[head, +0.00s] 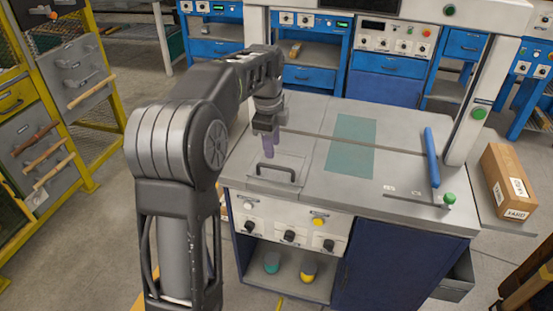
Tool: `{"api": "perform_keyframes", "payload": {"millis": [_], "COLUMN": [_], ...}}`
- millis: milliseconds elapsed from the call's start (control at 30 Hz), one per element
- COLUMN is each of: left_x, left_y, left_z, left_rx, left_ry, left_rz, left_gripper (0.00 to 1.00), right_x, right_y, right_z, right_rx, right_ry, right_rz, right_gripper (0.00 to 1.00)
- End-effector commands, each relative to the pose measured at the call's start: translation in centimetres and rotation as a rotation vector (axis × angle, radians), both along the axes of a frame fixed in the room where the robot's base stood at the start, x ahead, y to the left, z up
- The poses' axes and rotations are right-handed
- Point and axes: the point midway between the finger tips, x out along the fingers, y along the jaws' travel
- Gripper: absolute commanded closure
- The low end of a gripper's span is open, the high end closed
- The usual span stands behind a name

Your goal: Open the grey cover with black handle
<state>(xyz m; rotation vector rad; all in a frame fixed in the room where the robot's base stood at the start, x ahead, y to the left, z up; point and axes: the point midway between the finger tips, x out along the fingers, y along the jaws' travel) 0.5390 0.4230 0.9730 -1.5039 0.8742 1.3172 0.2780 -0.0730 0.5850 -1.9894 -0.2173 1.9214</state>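The grey cover (290,160) lies flat and shut in the left part of the grey worktop. Its black handle (276,169) stands up as a low bar near the cover's front edge. My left gripper (269,153) hangs from the arm above the cover, pointing down, with its purplish fingers just behind and left of the handle. It looks apart from the handle, but the exact gap is hard to judge. The fingers are seen nearly edge-on, so their opening does not show. My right gripper is out of view.
A teal patch (351,145) lies mid-top. Knobs (289,236) line the front panel. A cardboard box (508,183) stands right; yellow racks (100,85) stand left.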

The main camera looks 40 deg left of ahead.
Motion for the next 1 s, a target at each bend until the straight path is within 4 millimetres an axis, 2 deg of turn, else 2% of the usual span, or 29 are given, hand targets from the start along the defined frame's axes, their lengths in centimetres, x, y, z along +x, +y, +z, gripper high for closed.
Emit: {"api": "perform_keyframes", "payload": {"millis": [267, 700, 1000], "left_x": [0.2, 1.2, 1.3], "left_y": [0.0, 0.4, 0.5], "left_z": [-1.3, -7.3, -7.8], "left_rx": [-0.001, -0.001, -0.002], "left_ry": [0.003, 0.001, -0.002], "left_rz": [0.000, 0.001, 0.001], "left_gripper": [0.66, 0.66, 0.66], "right_x": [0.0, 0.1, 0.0], "right_y": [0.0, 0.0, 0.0], "right_z": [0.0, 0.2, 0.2], "right_rx": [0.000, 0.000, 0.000], "right_ry": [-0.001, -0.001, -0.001], "right_rz": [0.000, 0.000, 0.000], "right_gripper": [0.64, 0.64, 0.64]}}
